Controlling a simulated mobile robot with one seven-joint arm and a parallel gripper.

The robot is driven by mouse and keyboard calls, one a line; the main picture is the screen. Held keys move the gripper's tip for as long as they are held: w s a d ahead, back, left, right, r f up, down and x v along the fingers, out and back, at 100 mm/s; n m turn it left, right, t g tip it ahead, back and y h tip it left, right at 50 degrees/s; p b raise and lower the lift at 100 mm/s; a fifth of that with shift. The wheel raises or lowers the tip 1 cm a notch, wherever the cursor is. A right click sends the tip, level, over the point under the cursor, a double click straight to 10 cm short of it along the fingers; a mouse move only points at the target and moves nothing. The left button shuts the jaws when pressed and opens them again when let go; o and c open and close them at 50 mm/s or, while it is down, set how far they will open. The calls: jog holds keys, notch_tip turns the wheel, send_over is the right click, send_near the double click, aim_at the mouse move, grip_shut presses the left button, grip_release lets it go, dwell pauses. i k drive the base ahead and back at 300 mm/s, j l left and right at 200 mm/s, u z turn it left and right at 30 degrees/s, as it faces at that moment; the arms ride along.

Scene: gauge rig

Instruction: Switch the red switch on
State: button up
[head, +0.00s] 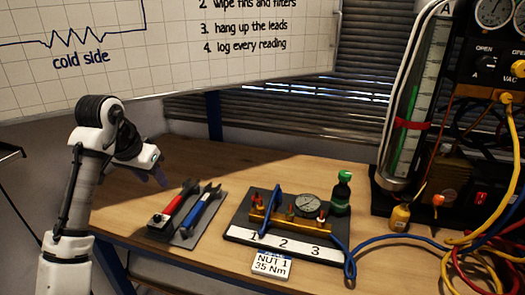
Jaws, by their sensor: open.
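A small red switch (481,198) sits low on the black gauge rig (478,130) at the right. It is too small in this view to tell which way it is set. My gripper (158,175) hangs at the left, above the back-left part of the table. It is open and looks empty, though its fingers are small and partly hidden. It is far from the red switch, with tools and a manifold lying between them.
Red and blue wrenches lie on a grey mat (186,240). A manifold board (240,233) with a round gauge and a green-capped bottle (341,190) stand mid-table. Yellow, red and blue hoses (455,240) crowd the right side.

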aim_at(480, 199)
jog(key=z, duration=1.3)
